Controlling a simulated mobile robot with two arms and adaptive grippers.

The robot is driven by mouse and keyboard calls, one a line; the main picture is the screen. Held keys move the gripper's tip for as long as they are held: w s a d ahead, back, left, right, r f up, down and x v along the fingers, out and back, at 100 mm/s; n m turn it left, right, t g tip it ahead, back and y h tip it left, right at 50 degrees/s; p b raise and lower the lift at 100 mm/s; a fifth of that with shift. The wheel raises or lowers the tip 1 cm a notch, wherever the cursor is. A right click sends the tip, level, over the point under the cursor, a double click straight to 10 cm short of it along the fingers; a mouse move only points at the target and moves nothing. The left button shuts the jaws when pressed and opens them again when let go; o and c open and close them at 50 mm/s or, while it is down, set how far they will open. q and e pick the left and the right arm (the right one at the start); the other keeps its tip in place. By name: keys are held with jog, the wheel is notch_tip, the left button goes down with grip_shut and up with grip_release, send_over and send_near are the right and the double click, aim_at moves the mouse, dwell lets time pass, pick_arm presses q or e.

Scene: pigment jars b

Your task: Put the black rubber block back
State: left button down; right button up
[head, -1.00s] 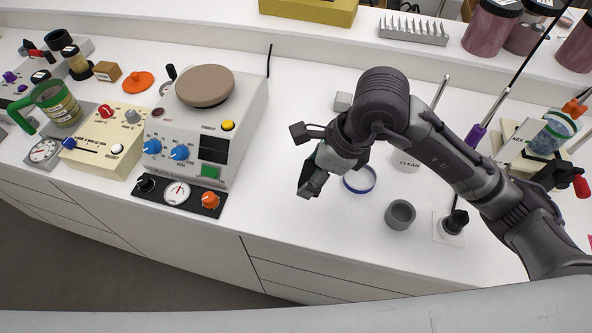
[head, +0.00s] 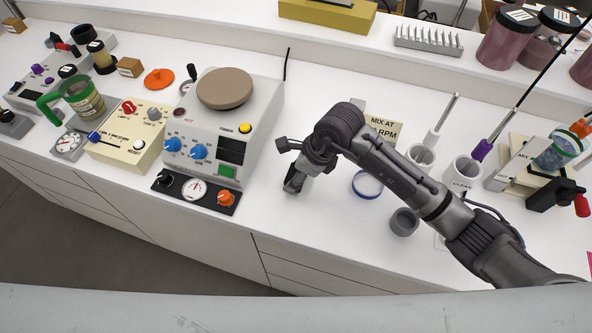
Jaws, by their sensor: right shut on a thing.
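My right gripper (head: 293,184) hangs low over the white bench, between the grey hotplate machine and the blue ring. It points down and is shut on a small dark block, which looks like the black rubber block. The block is largely hidden by the fingers, and I cannot tell whether it touches the bench. My left gripper is not in view.
The hotplate machine (head: 234,155) and black dial panel (head: 208,202) stand left of the gripper. A blue ring (head: 367,184), grey cup (head: 404,222) and CLEAN cup (head: 461,172) stand to the right. Bare bench lies in front of the gripper.

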jog(key=shift+f, duration=0.15)
jog(key=o, duration=1.1)
jog(key=shift+r, duration=0.3)
jog(key=shift+d+r, duration=0.15)
jog(key=shift+r, duration=0.15)
jog(key=b+v, duration=0.2)
jog(key=v, duration=0.9)
jog(key=shift+s+r, duration=0.1)
